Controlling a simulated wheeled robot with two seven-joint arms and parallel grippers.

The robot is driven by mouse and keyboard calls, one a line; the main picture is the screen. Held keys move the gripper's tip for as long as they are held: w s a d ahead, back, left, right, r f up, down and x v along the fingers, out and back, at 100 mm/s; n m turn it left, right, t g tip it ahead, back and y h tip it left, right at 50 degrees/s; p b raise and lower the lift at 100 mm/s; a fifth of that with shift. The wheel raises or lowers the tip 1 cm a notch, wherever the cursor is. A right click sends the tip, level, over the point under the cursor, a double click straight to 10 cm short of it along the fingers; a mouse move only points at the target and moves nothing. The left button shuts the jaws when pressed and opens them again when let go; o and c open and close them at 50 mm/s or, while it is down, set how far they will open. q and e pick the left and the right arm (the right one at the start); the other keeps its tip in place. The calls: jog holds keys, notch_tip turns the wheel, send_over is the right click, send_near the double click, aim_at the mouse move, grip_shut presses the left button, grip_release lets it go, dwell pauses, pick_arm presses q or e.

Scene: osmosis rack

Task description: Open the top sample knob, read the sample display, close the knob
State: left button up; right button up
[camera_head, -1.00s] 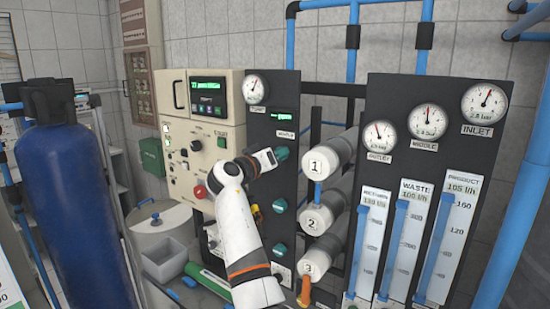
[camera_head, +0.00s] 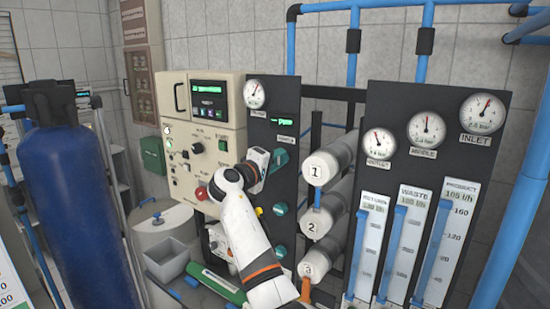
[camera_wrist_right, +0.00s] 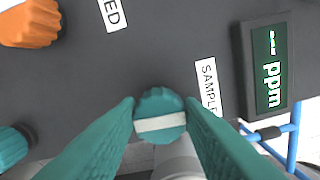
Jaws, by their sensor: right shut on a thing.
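The top sample knob (camera_wrist_right: 160,116) is round and teal with a white bar, seen in the right wrist view on the dark panel next to a SAMPLE label (camera_wrist_right: 208,86). My right gripper (camera_wrist_right: 160,112) is shut on it, one teal fingertip on each side. In the head view my right gripper (camera_head: 279,158) is at the dark panel and mostly hides this knob. The sample display (camera_head: 284,121) is lit green above it; in the wrist view the display (camera_wrist_right: 270,68) shows short dashes and "ppm". My left gripper is not in view.
Below are two more teal knobs (camera_head: 280,208) (camera_head: 279,252). White numbered cylinders (camera_head: 322,168) stand close on the right, and a cream control box (camera_head: 205,140) on the left. An orange knob (camera_wrist_right: 30,24) shows in the wrist view.

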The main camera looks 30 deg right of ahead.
jog(key=shift+d+r+n, duration=0.1)
jog(key=shift+r+n, duration=0.1)
jog(key=shift+n, duration=0.2)
jog(key=o, duration=0.9)
jog(key=shift+o, duration=0.5)
jog(key=shift+d+f, duration=0.15)
jog(key=shift+f, duration=0.05)
jog(key=b+v, duration=0.4)
jog(key=v, duration=0.8)
jog(key=shift+b, duration=0.4)
